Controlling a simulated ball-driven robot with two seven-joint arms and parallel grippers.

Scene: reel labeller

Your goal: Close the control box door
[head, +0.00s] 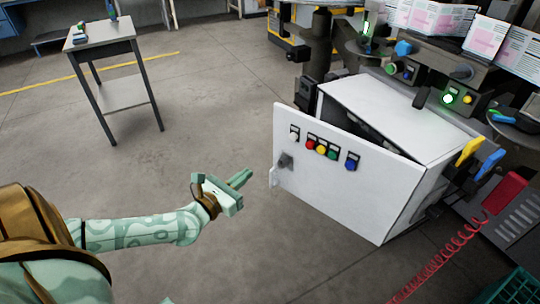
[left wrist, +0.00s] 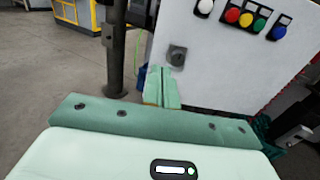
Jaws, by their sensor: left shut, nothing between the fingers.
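The control box (head: 375,105) is white and stands at the right in the head view. Its door (head: 345,185) is ajar, swung out toward the left, with a dark gap along its top. The door carries several coloured buttons (head: 321,146) and a grey latch (head: 285,161) near its free edge. The door and latch (left wrist: 177,56) also show in the left wrist view. My left gripper (head: 244,177) is shut and empty, just left of the door's free edge, apparently apart from it. In the left wrist view its fingers (left wrist: 161,86) point toward the door below the latch. My right gripper is not in view.
The labelling machine (head: 455,75) with label reels stands behind the box. A red coiled cable (head: 445,255) hangs at the right, above a green crate (head: 520,288). A small table (head: 100,47) stands at the back left. The floor left of the door is clear.

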